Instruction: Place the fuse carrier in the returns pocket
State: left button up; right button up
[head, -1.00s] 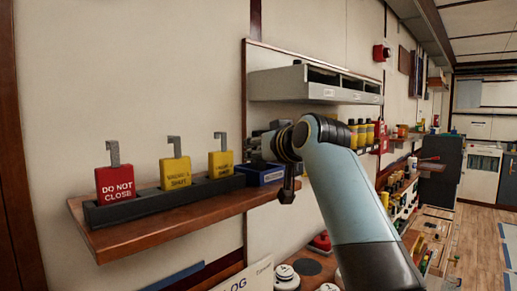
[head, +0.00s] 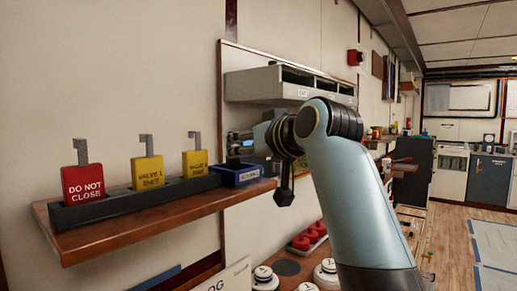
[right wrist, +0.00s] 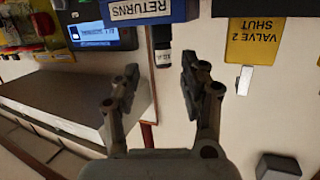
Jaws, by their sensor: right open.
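The returns pocket (head: 240,174) is a small blue open box at the right end of the wooden shelf. Its label reads upside down in the right wrist view (right wrist: 150,10). A small dark piece with a pale label, which looks like the fuse carrier (right wrist: 162,48), stands upright at the pocket in the right wrist view; how deep it sits in the pocket cannot be told. My right gripper (right wrist: 160,68) is open, its fingertips apart on either side just short of that piece, with a gap. In the head view my right arm partly hides the gripper. My left gripper is not in view.
Red (head: 84,186) and yellow (head: 148,172) hooked tags stand in a dark rack left of the pocket. A grey compartment unit (head: 290,88) hangs above. A small lit screen (right wrist: 92,38) is close by. Red and white round items sit below.

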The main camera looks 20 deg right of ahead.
jog(key=v, duration=0.5)
jog(key=shift+s+b, duration=0.1)
jog(key=shift+b, duration=0.2)
